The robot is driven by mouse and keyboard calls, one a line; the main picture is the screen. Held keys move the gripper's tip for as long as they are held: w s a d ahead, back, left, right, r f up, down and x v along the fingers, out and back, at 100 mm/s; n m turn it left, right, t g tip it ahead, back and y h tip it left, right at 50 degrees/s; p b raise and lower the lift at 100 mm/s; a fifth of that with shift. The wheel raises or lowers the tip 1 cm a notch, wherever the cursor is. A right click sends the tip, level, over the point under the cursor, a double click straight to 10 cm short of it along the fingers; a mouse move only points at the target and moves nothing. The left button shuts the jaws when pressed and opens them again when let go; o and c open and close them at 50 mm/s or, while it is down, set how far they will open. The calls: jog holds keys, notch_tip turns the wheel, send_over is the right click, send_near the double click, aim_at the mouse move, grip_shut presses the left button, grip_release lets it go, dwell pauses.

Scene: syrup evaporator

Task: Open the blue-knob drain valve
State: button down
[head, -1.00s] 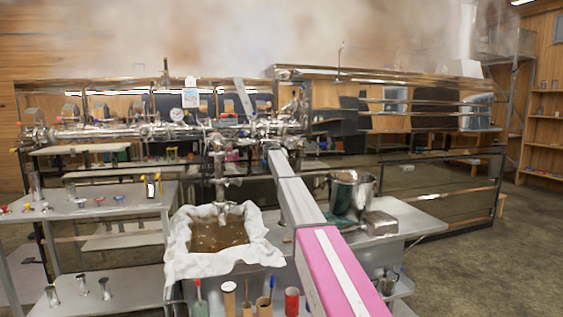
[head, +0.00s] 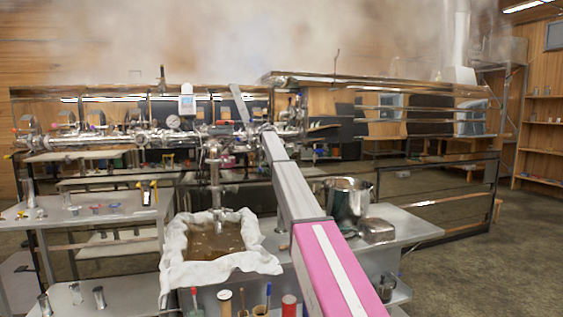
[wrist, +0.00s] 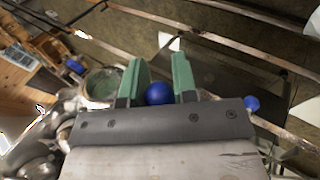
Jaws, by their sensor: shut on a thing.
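The blue knob (wrist: 159,93) shows in the wrist view between the two green fingers of my gripper (wrist: 160,80), which are closed on it. Its lower part is hidden by the grey gripper body. In the head view my grey and pink arm reaches forward to the steel pipework (head: 215,135) of the evaporator. My gripper and the blue knob cannot be made out there. A vertical drain pipe (head: 214,180) hangs over a cloth-lined tub (head: 172,270) holding brown liquid.
Another blue knob (wrist: 252,103) is right of the gripper, and a further blue part (wrist: 75,66) is to the left. A steel pot (head: 347,200) stands on the counter (head: 405,222) right of my arm. A shelf with small fittings (head: 100,210) is at left. Steam hangs above.

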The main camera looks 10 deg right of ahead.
jog(key=shift+r+g, duration=0.7)
jog(key=shift+r, duration=0.1)
jog(key=c, duration=0.9)
grip_release()
